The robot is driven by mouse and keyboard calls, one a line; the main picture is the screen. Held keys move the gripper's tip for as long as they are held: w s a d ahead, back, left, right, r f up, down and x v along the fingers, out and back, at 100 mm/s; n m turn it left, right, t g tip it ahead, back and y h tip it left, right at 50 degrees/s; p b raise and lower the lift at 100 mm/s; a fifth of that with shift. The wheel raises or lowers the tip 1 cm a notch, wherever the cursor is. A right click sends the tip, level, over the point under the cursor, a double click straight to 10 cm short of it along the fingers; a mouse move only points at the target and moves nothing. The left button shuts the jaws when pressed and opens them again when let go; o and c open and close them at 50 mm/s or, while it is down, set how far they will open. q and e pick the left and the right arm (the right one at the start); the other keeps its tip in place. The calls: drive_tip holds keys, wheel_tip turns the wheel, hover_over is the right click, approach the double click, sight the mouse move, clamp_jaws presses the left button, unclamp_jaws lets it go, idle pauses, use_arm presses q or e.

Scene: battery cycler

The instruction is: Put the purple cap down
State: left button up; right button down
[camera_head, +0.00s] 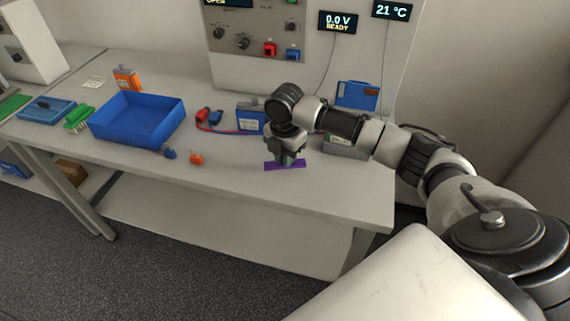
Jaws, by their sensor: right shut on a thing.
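The purple cap (285,166) is a flat, narrow purple strip near the front edge of the bench, right of centre. My right gripper (288,157) points down over it and is shut on it. The gripper partly hides the middle of the cap. I cannot tell whether the cap touches the bench top. My left gripper is not in view.
The bench (245,184) has bare room around the cap. A blue tray (136,136), small orange (196,158) and blue (169,152) pieces lie left. A blue-topped battery (250,116) stands behind my gripper. The cycler panel (257,68) rises at the back.

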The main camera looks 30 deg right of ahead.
sight(285, 176)
drive_tip(key=shift+f+p, duration=0.3)
drive_tip(key=shift+f, duration=1.8)
drive_tip(key=c, duration=1.1)
unclamp_jaws()
drive_tip(key=shift+o, duration=0.2)
drive_tip(key=shift+r, duration=0.1)
wheel_tip(285, 176, up, 12)
drive_tip(key=shift+r+b, duration=0.1)
drive_tip(key=shift+b, duration=0.45)
